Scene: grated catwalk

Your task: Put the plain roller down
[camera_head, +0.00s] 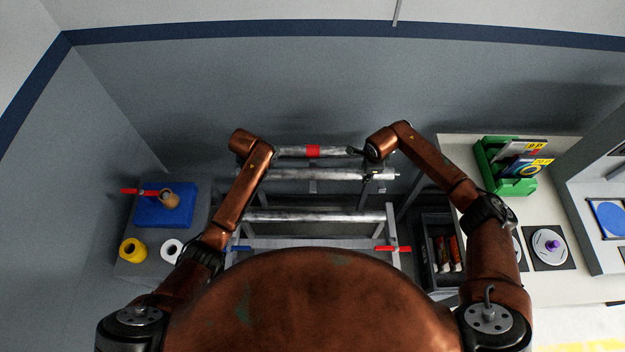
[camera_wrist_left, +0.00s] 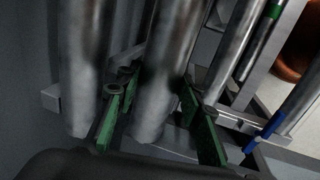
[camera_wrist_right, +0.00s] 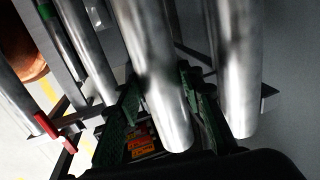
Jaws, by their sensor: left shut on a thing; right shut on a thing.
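The plain roller (camera_head: 320,174) is a bare grey metal bar lying left to right, second from the back wall. My left gripper is shut around it near its left end; my arm hides those fingers in the head view, but the left wrist view shows the green fingers (camera_wrist_left: 156,85) on either side of the bar (camera_wrist_left: 160,95). My right gripper (camera_head: 372,177) is shut around it near its right end, also seen in the right wrist view (camera_wrist_right: 160,85). A red-banded roller (camera_head: 312,151) lies behind it. I cannot tell whether the plain roller touches the rack (camera_head: 392,225).
Another roller (camera_head: 310,216) lies nearer me. Red (camera_head: 392,249) and blue (camera_head: 239,248) handles sit at the rack's front. A grey stand with a blue block (camera_head: 150,212) is left. A dark bin (camera_head: 428,268) and a counter with a green holder (camera_head: 490,178) are right.

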